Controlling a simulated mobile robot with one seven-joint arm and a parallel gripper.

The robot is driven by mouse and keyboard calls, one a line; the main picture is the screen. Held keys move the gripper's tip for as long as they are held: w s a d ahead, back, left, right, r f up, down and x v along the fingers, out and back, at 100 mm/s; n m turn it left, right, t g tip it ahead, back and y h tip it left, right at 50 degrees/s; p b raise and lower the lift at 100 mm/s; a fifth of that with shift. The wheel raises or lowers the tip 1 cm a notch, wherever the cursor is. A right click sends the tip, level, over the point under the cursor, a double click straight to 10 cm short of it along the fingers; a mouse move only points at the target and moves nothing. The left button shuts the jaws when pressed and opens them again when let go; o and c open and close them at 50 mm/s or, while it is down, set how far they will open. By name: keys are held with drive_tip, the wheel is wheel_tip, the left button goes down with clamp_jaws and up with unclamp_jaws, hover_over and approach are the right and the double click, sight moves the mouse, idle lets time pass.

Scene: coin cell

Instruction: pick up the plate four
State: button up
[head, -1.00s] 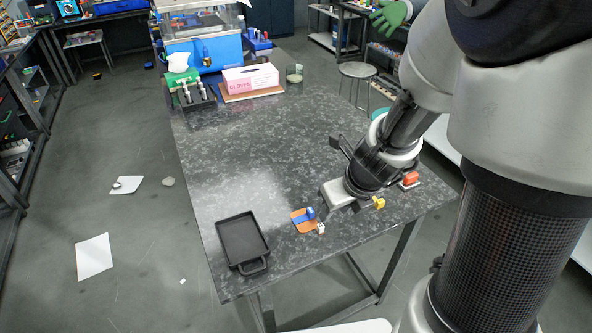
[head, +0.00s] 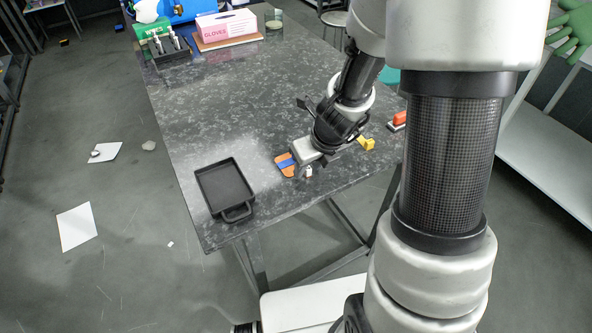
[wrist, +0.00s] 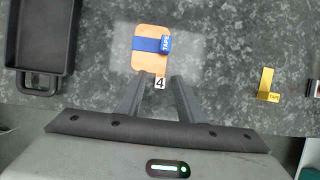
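The plate four is a small white tile with a black 4 (wrist: 160,84), and it shows in the head view (head: 308,172) near the table's front edge. It lies just below an orange pad (wrist: 144,66) with a blue strip marked TAPE (wrist: 150,44) across it. My gripper (wrist: 162,78) is open and empty. In the wrist view the tile appears between its two fingertips; whether the fingers are level with it I cannot tell.
A black tray with a handle (head: 226,187) lies to the left on the speckled table (head: 215,120). A yellow tape piece (head: 366,144) and a red-orange item (head: 398,120) lie to the right. A pink glove box (head: 226,25) stands at the back.

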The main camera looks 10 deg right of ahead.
drive_tip(key=shift+r, duration=0.1)
clamp_jaws()
